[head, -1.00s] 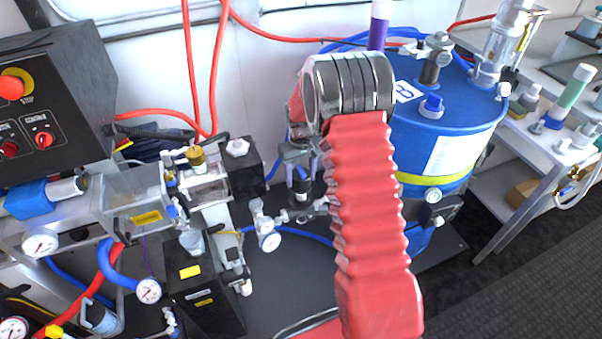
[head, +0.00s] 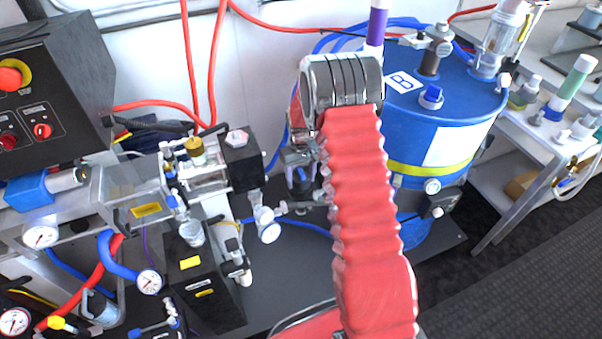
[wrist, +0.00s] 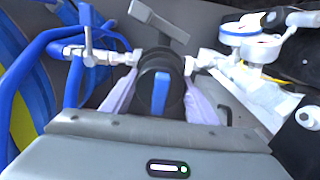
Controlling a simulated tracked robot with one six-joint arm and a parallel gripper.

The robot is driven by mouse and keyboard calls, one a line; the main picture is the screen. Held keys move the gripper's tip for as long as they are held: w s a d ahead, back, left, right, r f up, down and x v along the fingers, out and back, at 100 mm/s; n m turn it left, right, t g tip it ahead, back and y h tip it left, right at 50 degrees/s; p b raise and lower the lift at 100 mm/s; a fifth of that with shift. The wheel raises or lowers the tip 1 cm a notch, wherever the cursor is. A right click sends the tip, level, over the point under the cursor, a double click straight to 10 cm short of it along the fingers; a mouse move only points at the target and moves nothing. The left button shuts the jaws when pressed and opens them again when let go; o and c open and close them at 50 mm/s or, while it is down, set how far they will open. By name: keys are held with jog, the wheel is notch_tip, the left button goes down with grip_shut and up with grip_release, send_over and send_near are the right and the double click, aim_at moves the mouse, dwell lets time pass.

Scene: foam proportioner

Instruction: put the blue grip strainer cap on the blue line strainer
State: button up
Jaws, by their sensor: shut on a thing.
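In the wrist view my gripper (wrist: 161,98) has its two pale fingers closed on the black round strainer cap, whose raised blue grip (wrist: 160,92) faces the camera. Directly behind the cap is a dark fitting (wrist: 158,58) in a pipe line, with metal fittings to its left and right. It looks like the blue line strainer, but the cap covers most of it. I cannot tell whether the cap touches it. In the head view my red-sleeved arm hides the gripper's fingers and the cap.
A blue drum (head: 440,140) stands right of my arm. A black pump unit (head: 205,280) and a pressure gauge (head: 150,282) are at lower left. In the wrist view a blue-handled valve (wrist: 88,22) is left of the cap and white gauges (wrist: 255,35) are right.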

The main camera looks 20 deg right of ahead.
aim_at(301, 171)
jog(key=shift+f, duration=0.7)
jog(key=shift+f, duration=0.3)
jog(key=o, duration=1.2)
jog(key=shift+r, duration=0.1)
notch_tip(301, 171, up, 14)
jog(key=shift+f, duration=0.25)
